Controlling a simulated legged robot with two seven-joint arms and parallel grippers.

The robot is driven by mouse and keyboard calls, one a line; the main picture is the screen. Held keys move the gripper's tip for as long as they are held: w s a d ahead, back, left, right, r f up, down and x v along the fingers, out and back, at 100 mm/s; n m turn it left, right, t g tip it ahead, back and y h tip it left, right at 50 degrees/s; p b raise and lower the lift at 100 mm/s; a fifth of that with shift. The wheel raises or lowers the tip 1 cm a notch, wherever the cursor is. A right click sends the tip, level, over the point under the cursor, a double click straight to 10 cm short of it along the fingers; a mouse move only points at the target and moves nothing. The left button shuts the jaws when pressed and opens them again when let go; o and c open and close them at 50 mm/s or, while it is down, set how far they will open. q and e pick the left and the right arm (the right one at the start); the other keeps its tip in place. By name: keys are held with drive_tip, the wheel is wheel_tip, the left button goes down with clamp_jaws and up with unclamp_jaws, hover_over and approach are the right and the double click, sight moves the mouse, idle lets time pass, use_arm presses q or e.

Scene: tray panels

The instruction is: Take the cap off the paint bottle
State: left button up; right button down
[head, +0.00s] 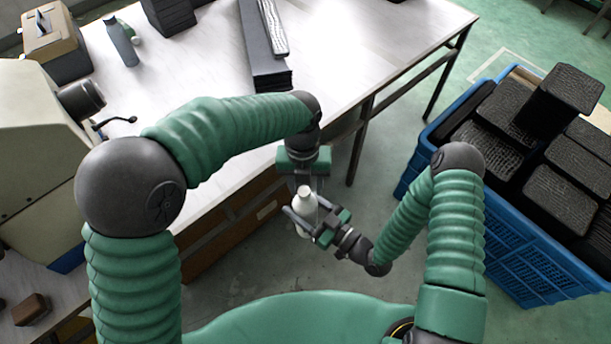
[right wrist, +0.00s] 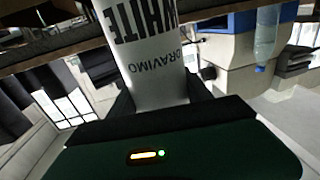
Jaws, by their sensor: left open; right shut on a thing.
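The white paint bottle (head: 304,208) is held in the air in front of the table, roughly upright. My right gripper (head: 308,222) is shut on its body. In the right wrist view the bottle (right wrist: 150,65) shows dark lettering, "WHITE" and "BRAVIMO", and appears upside down. My left gripper (head: 303,181) is open, right at the narrow top of the bottle. I cannot tell whether its fingers touch it. The cap cannot be made out at this size in the head view, and the bottle's top is out of the right wrist view.
A white-topped table (head: 350,40) stands behind the grippers, with dark panels (head: 262,60), a grey bottle (head: 122,42) and a toolbox (head: 50,40) on it. A beige machine (head: 35,130) is at left. A blue crate (head: 500,255) of black blocks stands at right. Open floor lies between.

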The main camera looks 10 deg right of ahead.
use_arm(q)
drive_tip(key=c, duration=1)
drive_tip(key=shift+d, duration=0.1)
drive_tip(key=shift+r, duration=0.1)
